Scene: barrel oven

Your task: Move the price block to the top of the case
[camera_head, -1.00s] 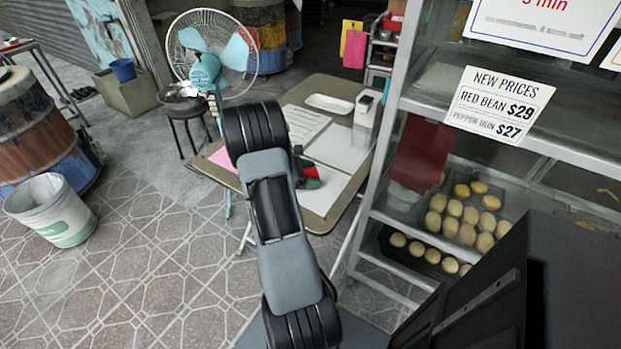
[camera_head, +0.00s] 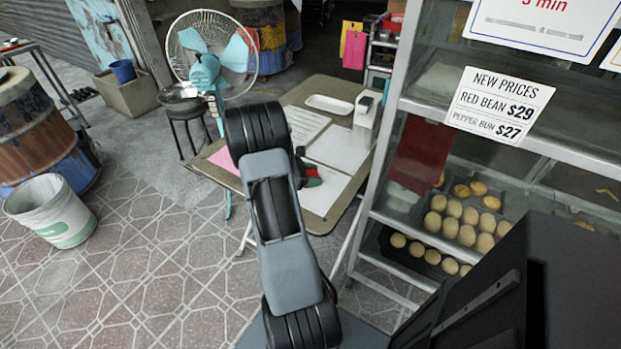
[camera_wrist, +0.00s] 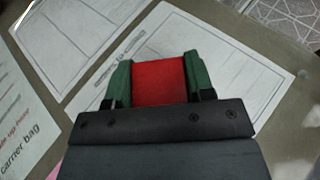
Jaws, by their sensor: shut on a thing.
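The price block looks like a red block (camera_wrist: 160,82) in the wrist view. My gripper (camera_wrist: 159,74) is shut on it, with a green finger on each side. In the head view my gripper (camera_head: 312,176) shows only in part at the table, behind my arm. The block is over the papers; I cannot tell whether it touches them. The case (camera_head: 388,140) is the metal-framed glass cabinet on the right, with buns (camera_head: 465,215) on its shelves. A "NEW PRICES" sign (camera_head: 499,104) is on its front. The top of the case is out of view.
The folding table (camera_head: 330,86) holds paper sheets (camera_head: 338,150), a white tray (camera_head: 329,104) and a white dispenser (camera_head: 366,120). A fan (camera_head: 205,72) stands behind it. A bucket (camera_head: 50,209) stands at the left.

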